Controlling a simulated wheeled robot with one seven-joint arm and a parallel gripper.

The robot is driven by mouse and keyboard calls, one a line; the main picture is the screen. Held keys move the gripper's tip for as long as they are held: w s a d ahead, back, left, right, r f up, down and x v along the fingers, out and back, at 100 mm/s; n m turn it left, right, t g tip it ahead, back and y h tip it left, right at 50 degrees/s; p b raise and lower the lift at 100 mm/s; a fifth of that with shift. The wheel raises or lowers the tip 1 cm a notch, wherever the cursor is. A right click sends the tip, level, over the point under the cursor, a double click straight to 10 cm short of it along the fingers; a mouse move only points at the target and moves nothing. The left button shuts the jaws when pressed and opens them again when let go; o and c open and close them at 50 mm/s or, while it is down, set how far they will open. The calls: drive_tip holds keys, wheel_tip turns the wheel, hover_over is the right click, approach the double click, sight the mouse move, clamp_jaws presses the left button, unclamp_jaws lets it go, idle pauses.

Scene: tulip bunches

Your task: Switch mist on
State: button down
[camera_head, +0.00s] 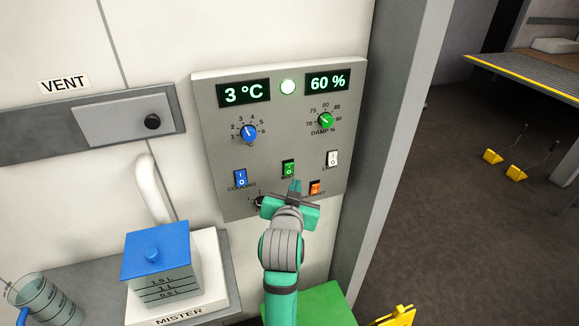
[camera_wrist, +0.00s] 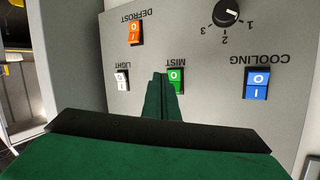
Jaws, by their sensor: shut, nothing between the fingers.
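The green MIST rocker switch (camera_head: 288,168) is in the middle row of the grey control panel (camera_head: 215,130). It also shows in the wrist view (camera_wrist: 177,76), where the panel appears upside down. Its I and O marks show, but I cannot tell which way it is pressed. My gripper (camera_head: 296,186) is shut and empty, its fingertips just below the switch in the head view. In the wrist view my fingertips (camera_wrist: 160,78) overlap one edge of the switch and hide part of it. I cannot tell whether they touch it.
Nearby are the blue COOLING switch (camera_head: 241,178), white LIGHT switch (camera_head: 332,158), orange DEFROST switch (camera_head: 315,188) and a black knob (camera_wrist: 226,13). The displays read 3 °C (camera_head: 244,93) and 60 % (camera_head: 327,82). The blue-lidded mister tank (camera_head: 160,265) stands lower left.

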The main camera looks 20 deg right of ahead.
sight(293, 168)
drive_tip(key=shift+w+r, duration=0.25)
drive_tip(key=shift+w, duration=0.35)
drive_tip(key=shift+w+r, duration=0.25)
drive_tip(key=shift+w, duration=0.35)
drive_tip(key=shift+w, duration=0.15)
idle(1.2)
drive_tip(key=shift+w+r, duration=0.15)
drive_tip(key=shift+w, duration=0.1)
drive_tip(key=shift+w+r, duration=0.1)
drive_tip(key=shift+w, duration=0.25)
idle(0.7)
idle(0.3)
drive_tip(key=shift+s+f, duration=0.25)
drive_tip(key=shift+s, duration=0.55)
drive_tip(key=shift+s+f, duration=0.3)
drive_tip(key=shift+s, duration=0.45)
drive_tip(key=shift+s+f, duration=0.35)
drive_tip(key=shift+s, duration=0.45)
drive_tip(key=shift+s+f, duration=0.3)
drive_tip(key=shift+s, duration=0.45)
